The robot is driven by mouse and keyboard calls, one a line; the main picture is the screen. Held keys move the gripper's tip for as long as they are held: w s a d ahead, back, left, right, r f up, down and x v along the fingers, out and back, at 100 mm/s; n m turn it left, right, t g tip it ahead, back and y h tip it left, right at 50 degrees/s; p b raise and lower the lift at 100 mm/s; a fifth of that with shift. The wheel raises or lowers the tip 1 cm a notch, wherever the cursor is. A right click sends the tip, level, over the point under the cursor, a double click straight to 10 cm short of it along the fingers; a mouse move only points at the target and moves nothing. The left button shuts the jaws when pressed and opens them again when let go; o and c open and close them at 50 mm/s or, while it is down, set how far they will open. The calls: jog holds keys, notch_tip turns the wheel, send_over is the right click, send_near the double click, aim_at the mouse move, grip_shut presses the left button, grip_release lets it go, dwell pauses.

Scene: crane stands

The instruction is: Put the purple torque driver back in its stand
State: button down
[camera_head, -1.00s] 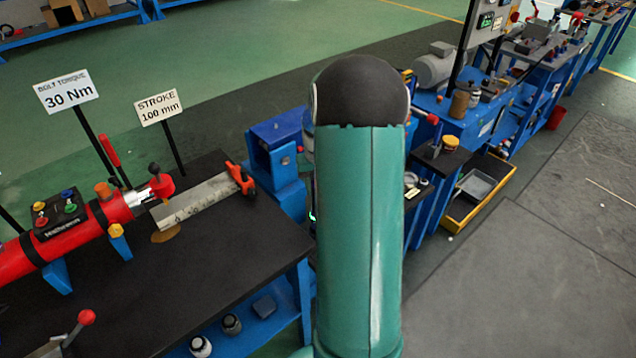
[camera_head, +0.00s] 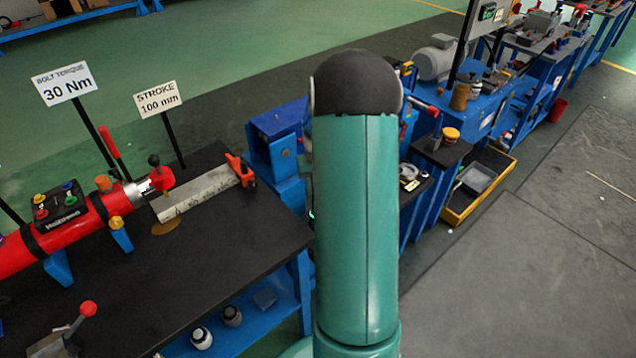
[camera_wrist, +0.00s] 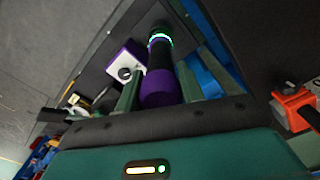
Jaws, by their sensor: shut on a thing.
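In the wrist view my gripper (camera_wrist: 157,78) has its green fingers closed on the purple torque driver (camera_wrist: 160,90). The driver has a purple end nearest the camera, a dark body and a glowing green ring at its far end. A white and purple block with a black round knob (camera_wrist: 126,72) stands just left of the driver; I cannot tell whether it is part of the stand. Whether the driver's far end touches anything is unclear. In the head view my green arm hides the gripper and most of the driver.
A dark bench (camera_head: 232,238) carries a red cylinder (camera_head: 82,228), a metal plate (camera_head: 195,195) and an orange-red clamp (camera_head: 240,171), also in the wrist view (camera_wrist: 294,108). A blue vise-like block (camera_head: 275,150) is beside my arm.

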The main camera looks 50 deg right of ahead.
jog(key=shift+f, duration=0.75)
jog(key=c, duration=1.1)
grip_release()
jog(key=shift+o, duration=1.4)
jog(key=shift+f, duration=0.1)
jog(key=shift+r, duration=2.6)
notch_tip(320, 180, up, 14)
